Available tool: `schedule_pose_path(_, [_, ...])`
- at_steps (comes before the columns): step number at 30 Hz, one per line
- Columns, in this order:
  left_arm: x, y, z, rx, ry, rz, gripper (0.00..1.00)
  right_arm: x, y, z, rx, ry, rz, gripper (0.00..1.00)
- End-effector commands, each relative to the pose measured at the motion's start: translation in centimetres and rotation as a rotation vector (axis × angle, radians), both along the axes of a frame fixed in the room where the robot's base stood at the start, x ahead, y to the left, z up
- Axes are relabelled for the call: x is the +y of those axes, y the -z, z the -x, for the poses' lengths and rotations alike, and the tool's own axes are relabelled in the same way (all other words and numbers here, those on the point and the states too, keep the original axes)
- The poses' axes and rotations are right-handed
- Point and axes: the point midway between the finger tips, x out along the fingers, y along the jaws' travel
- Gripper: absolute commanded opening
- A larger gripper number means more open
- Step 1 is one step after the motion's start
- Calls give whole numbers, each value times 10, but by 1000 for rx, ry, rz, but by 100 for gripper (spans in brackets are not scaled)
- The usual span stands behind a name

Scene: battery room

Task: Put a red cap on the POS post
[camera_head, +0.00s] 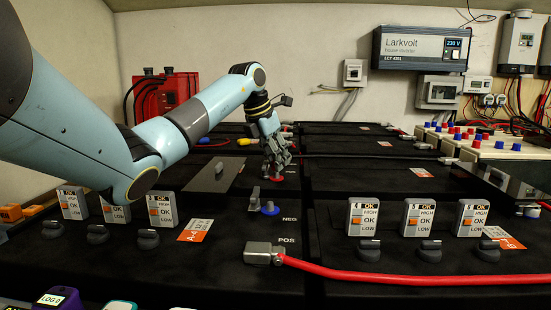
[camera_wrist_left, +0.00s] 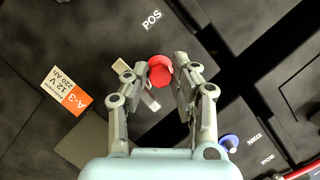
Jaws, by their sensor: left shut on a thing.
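The red cap (camera_wrist_left: 160,72) is between the fingertips of my left gripper (camera_wrist_left: 169,78), which is shut on it. In the head view the red cap (camera_head: 277,179) shows small under my left gripper (camera_head: 276,160), low over a dark battery top. My right gripper is not in view.
A blue cap (camera_head: 270,208) sits near a NEG label, before my left gripper. A clamp (camera_head: 263,253) with a red cable (camera_head: 400,275) lies nearer. Battery gauges (camera_head: 364,217) and dark knobs stand on both sides. Red and blue caps stand on the right bench (camera_head: 487,149).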

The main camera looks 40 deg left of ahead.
Motion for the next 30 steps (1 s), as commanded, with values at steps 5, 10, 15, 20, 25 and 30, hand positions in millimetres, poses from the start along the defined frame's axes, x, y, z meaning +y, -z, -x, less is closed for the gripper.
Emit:
schedule_pose_path(5, [0,0,0,0,0,0,15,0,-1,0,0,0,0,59])
schedule_pose_path(10, [0,0,0,0,0,0,15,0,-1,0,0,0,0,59])
schedule_pose_path(15, [0,1,0,0,0,0,15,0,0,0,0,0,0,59])
schedule_pose_path(20, [0,4,0,1,0,0,15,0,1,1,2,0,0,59])
schedule_pose_path(25, [0,8,0,2,0,0,15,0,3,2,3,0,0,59])
schedule_pose_path(30, [0,11,1,3,-1,0,15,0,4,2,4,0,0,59])
